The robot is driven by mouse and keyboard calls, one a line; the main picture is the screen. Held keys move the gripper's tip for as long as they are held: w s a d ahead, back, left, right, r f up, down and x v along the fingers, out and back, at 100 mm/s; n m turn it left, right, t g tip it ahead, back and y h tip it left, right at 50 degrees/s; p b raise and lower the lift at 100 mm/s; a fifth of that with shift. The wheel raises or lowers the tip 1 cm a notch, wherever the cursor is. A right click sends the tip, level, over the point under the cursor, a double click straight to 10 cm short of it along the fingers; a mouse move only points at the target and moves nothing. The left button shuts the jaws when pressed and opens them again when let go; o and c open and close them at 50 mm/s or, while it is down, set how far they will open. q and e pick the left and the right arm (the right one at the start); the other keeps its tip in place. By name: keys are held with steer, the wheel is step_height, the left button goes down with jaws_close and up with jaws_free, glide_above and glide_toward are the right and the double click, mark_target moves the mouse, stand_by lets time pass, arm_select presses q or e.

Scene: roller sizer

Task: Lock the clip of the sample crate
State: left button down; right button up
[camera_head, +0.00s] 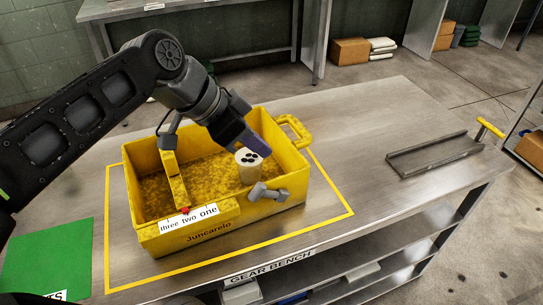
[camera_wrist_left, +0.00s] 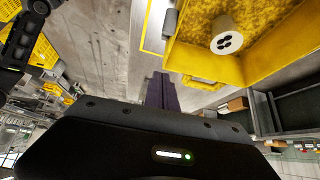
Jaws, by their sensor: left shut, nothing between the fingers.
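The yellow sample crate (camera_head: 222,231) sits on the metal bench, with "Juncarelo" on its front and a "three two one" label strip. The grey clip (camera_head: 267,193) is on the front rim, right of the label; I cannot tell whether it is locked. A pale cylinder (camera_head: 249,171) with dark holes in its top stands inside the crate and shows in the left wrist view (camera_wrist_left: 226,42). My left gripper (camera_head: 264,153) is shut and empty, above the crate's right part, behind the clip and apart from it. Its fingers also show in the left wrist view (camera_wrist_left: 160,77).
A yellow outline (camera_head: 330,178) on the bench surrounds the crate. A raised yellow handle (camera_head: 297,130) is at its right end. A green mat (camera_head: 48,258) lies left, a grey metal tray (camera_head: 436,154) right. The bench between crate and tray is clear.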

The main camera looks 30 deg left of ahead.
arm_select(q)
steer(key=shift+v, duration=1.65)
steer(key=shift+f, duration=0.1)
